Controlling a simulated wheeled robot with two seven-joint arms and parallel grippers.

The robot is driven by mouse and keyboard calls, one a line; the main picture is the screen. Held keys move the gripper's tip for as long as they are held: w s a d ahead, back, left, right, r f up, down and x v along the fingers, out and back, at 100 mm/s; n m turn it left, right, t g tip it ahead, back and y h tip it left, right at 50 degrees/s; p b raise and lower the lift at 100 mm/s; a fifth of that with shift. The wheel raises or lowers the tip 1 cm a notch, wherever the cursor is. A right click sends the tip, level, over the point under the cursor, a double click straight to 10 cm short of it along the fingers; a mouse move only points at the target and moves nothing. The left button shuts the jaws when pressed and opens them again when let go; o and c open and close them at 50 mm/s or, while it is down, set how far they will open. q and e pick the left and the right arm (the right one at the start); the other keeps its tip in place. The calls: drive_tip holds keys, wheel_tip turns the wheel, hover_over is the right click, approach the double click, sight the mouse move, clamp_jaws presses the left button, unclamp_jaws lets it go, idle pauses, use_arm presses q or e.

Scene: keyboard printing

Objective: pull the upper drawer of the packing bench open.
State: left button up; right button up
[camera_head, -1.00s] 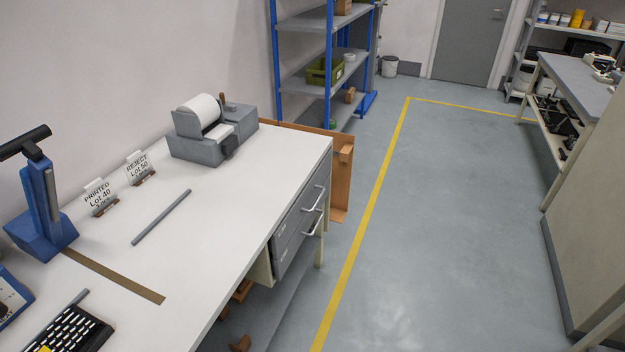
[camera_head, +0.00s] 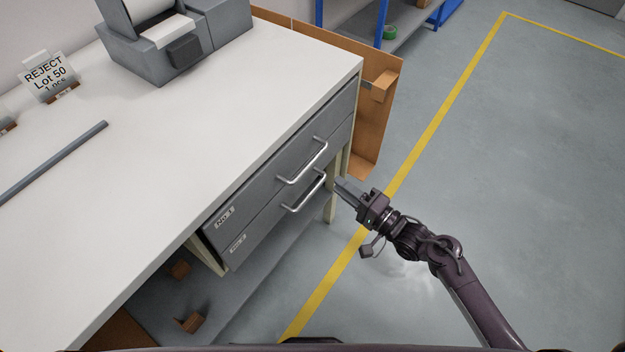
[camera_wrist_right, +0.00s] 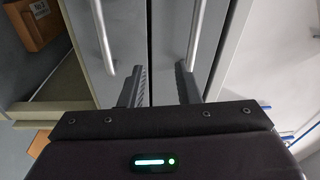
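The packing bench (camera_head: 150,180) has two grey drawers, both shut. The upper drawer (camera_head: 255,185) has a silver bar handle (camera_head: 305,162); the handle also shows in the right wrist view (camera_wrist_right: 196,35). The lower drawer (camera_head: 262,220) has a like handle (camera_head: 305,192), seen at the left in the right wrist view (camera_wrist_right: 103,38). My right gripper (camera_head: 342,190) is just in front of the drawers, at the right of the handles. In the right wrist view its fingers (camera_wrist_right: 160,85) are apart and empty, facing the seam between the drawers. My left gripper is not in view.
A grey label printer (camera_head: 180,40) and a grey bar (camera_head: 55,160) are on the bench top. Brown cardboard (camera_head: 375,110) stands beyond the bench's right end. The floor (camera_head: 540,160) to the right is clear, with a yellow line (camera_head: 430,140).

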sight(311, 161)
drive_tip(key=w+a+r, duration=0.1)
drive_tip(key=a, duration=0.1)
drive_tip(key=w+a+r+y, duration=0.1)
drive_tip(key=a+r, duration=0.1)
drive_tip(key=a, duration=0.1)
drive_tip(key=w+a+r+y, duration=0.1)
drive_tip(key=w+a+r, duration=0.1)
drive_tip(key=shift+a+r+g, duration=0.15)
drive_tip(key=shift+a+g, duration=0.25)
drive_tip(key=shift+c, duration=0.4)
clamp_jaws()
